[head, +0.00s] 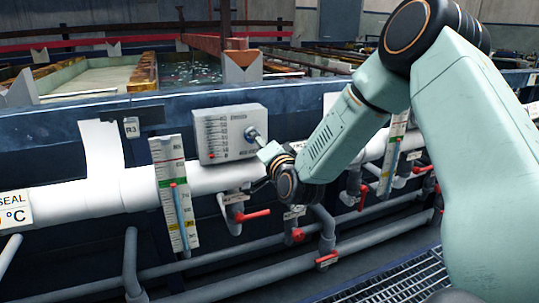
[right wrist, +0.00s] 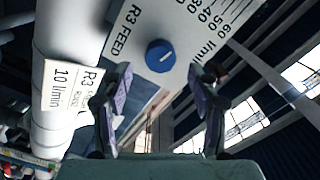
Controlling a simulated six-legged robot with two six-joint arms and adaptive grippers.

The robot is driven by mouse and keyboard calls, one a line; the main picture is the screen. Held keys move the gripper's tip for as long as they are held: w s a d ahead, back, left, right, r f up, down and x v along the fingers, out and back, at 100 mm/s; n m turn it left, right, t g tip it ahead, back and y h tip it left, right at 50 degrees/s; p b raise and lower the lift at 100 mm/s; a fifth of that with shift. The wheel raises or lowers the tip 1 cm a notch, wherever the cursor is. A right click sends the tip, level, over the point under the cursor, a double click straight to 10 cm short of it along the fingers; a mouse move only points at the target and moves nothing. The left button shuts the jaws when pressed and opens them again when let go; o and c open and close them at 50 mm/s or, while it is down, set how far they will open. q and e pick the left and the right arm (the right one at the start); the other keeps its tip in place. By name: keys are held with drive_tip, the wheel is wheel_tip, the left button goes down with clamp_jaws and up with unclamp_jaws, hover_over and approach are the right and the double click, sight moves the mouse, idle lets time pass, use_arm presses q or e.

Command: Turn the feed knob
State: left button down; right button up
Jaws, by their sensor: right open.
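The feed knob (right wrist: 160,56) is a round blue knob with a pointer mark, on a pale grey box (head: 215,135) marked "R3 FEED" with an l/min scale. In the head view the box is fixed above the white pipe, and the knob (head: 250,133) is at its right side, partly hidden by my gripper. My right gripper (right wrist: 160,78) is open, with the knob showing between and just beyond its two fingertips. Its fingers do not appear to touch the knob. In the head view the right gripper (head: 262,142) is small at the box's right edge. My left gripper is not in view.
A tag reading "10 l/min" (right wrist: 68,100) hangs on the white pipe (right wrist: 65,35). Below the box are red-handled valves (head: 252,215) and grey pipes. A level gauge (head: 175,190) stands left of the box. Tanks (head: 95,80) lie behind the blue wall.

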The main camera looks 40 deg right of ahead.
drive_tip(key=v, duration=0.8)
drive_tip(key=shift+s, duration=0.1)
idle(0.3)
drive_tip(key=s+a+f+n+g+y, duration=0.2)
drive_tip(key=s+a+f+n+g, duration=0.15)
drive_tip(key=f, duration=0.35)
drive_tip(key=s+a+f+n+g+y+p, duration=0.1)
drive_tip(key=s+a+f+n+g, duration=0.25)
drive_tip(key=f, duration=0.35)
drive_tip(key=s+a+f+n+g+y, duration=0.2)
drive_tip(key=s+a+f, duration=0.25)
drive_tip(key=f, duration=0.25)
drive_tip(key=s+a+f+n+g, duration=0.1)
drive_tip(key=s+f, duration=0.3)
drive_tip(key=s, duration=0.4)
drive_tip(key=s+a+f+n+g+p, duration=0.1)
drive_tip(key=s+f+g, duration=0.3)
drive_tip(key=s, duration=0.4)
drive_tip(key=s+a+f+n+g+p, duration=0.1)
drive_tip(key=s+a+f+n+g, duration=0.1)
drive_tip(key=s, duration=0.7)
drive_tip(key=shift+f+n+g+h, duration=0.35)
drive_tip(key=shift+f+g, duration=0.35)
drive_tip(key=shift+f, duration=0.25)
